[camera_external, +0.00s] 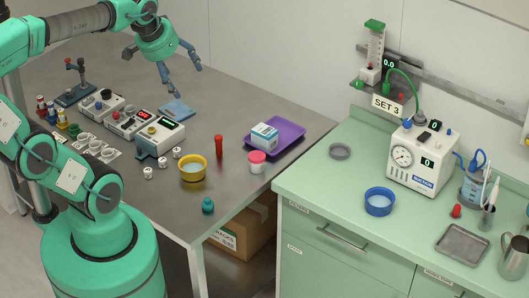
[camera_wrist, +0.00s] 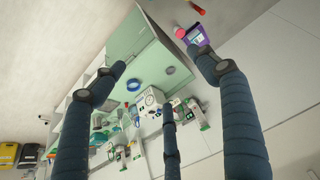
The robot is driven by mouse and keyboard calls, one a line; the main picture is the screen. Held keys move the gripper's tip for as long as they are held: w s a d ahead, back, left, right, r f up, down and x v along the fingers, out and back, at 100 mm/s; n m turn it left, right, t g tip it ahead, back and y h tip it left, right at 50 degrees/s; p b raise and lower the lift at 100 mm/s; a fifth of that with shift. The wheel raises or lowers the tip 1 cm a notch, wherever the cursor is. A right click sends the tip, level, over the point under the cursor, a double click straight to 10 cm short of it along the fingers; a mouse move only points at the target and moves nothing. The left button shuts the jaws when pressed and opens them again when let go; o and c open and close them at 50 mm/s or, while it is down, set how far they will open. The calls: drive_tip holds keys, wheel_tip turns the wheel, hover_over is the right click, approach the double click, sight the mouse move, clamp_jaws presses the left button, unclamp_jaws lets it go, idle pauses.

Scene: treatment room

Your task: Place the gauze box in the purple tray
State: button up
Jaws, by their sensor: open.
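The gauze box (camera_external: 264,137), white with a teal label, sits in the left part of the purple tray (camera_external: 291,137), upright. The tray lies on the grey metal table near its right edge. In the wrist view the purple tray (camera_wrist: 204,41) shows small at the top, partly behind a finger. My gripper (camera_external: 180,70) is raised above the back left of the table, well away from the box and tray. Its dark blue fingers are spread, with nothing between them, and the wrist view also shows them apart (camera_wrist: 165,110).
A pink-lidded jar (camera_external: 257,163) stands close in front of the tray, and a red tube (camera_external: 218,146) to its left. A yellow bowl (camera_external: 193,168), small vials and devices occupy the table's middle and left. A green counter (camera_external: 330,190) with a pump (camera_external: 422,158) adjoins right.

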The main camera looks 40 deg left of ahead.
drive_tip(key=s, duration=0.2)
drive_tip(key=s+f, duration=0.1)
drive_tip(key=s, duration=0.1)
drive_tip(key=shift+s+d+f, duration=0.2)
drive_tip(key=shift+s, duration=0.05)
wheel_tip(320, 180, down, 11)
drive_tip(key=b, duration=1.1)
drive_tip(key=shift+f, duration=0.15)
